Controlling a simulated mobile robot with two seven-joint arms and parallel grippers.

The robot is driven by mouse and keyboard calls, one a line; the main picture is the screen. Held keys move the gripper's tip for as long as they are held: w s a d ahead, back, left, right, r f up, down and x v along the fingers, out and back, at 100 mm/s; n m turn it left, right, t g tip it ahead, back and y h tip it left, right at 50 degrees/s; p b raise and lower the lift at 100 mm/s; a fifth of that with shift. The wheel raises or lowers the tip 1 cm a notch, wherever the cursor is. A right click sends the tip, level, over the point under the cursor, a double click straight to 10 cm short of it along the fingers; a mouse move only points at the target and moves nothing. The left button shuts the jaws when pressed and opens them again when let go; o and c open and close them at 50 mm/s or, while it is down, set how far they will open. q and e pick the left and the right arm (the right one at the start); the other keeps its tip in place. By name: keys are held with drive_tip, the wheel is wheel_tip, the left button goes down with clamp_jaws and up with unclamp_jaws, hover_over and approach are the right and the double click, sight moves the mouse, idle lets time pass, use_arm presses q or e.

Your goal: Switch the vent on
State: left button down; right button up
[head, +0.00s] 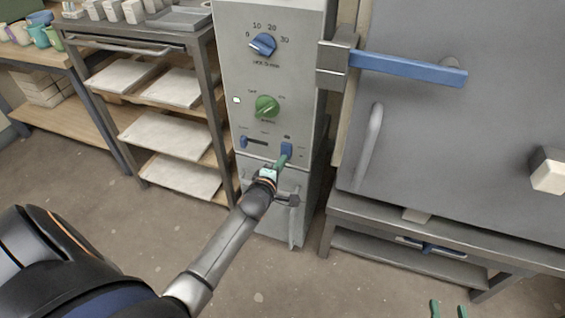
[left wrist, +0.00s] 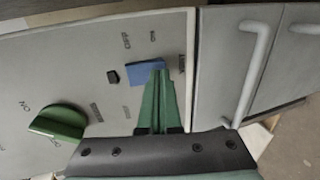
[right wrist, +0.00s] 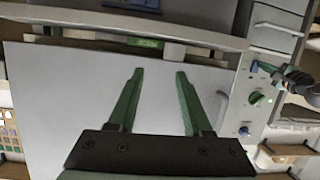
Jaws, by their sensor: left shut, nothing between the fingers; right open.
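A grey control cabinet (head: 228,70) stands at the centre of the head view. A blue switch (head: 287,149) sits at the lower right of its panel; it also shows in the left wrist view (left wrist: 146,72), with small labels around it that are hard to read. My left gripper (head: 284,162) is shut and empty, its green fingertips (left wrist: 157,74) at the blue switch's edge. I cannot tell whether they touch it, and the fingers hide part of it. My right gripper (head: 448,308) is open and empty, low at the right; it also shows in the right wrist view (right wrist: 160,74).
A large grey door (head: 420,130) with a blue latch handle (head: 410,67) stands to the right. Shelves with white slabs (head: 165,137) stand left. Floor in front is clear.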

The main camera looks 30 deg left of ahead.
use_arm(q)
drive_tip(key=shift+w, duration=0.1)
use_arm(e)
drive_tip(key=shift+w+r, duration=0.25)
drive_tip(key=shift+r, duration=0.05)
use_arm(q)
drive_tip(key=shift+w+f+t+b, duration=0.1)
drive_tip(key=shift+w+t+b, duration=0.2)
drive_tip(key=shift+b, duration=0.5)
use_arm(e)
wheel_tip(320, 180, up, 9)
drive_tip(key=w+n+t+y, duration=0.1)
drive_tip(key=t, duration=0.3)
drive_tip(key=shift+w+a, duration=0.2)
use_arm(q)
drive_tip(key=shift+s, duration=0.1)
use_arm(e)
drive_tip(key=shift+f, duration=0.15)
